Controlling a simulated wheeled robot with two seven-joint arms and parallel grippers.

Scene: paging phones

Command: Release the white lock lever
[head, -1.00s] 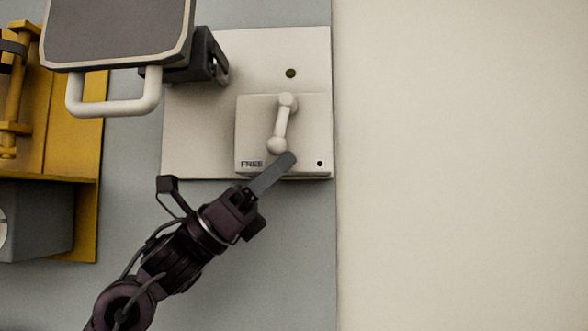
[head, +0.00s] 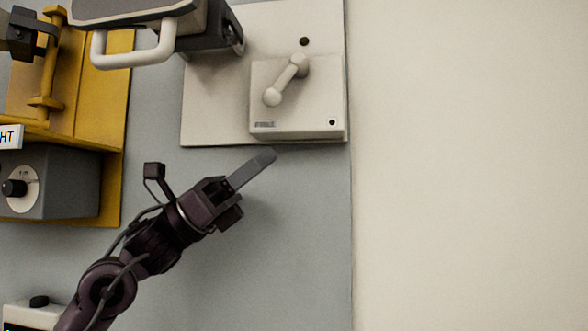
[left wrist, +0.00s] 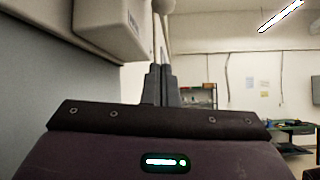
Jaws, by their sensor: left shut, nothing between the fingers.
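The white lock lever (head: 286,80) is a short bar with rounded ends on a pale box (head: 300,112). It slants from its pivot at upper right down to its knob at lower left. Small print at the box's lower left is too blurred to read. My left gripper (head: 263,159) is shut and empty, just below the box in the head view and apart from the lever. In the left wrist view its fingers (left wrist: 158,84) stand together beside the pale box (left wrist: 112,25). My right gripper is not in view.
A grey screen-like unit with a white handle (head: 135,50) juts out at the upper left of the pale plate (head: 215,120). A yellow fixture (head: 112,145) and a grey box with a black knob (head: 14,188) are at left. The wall at right is bare.

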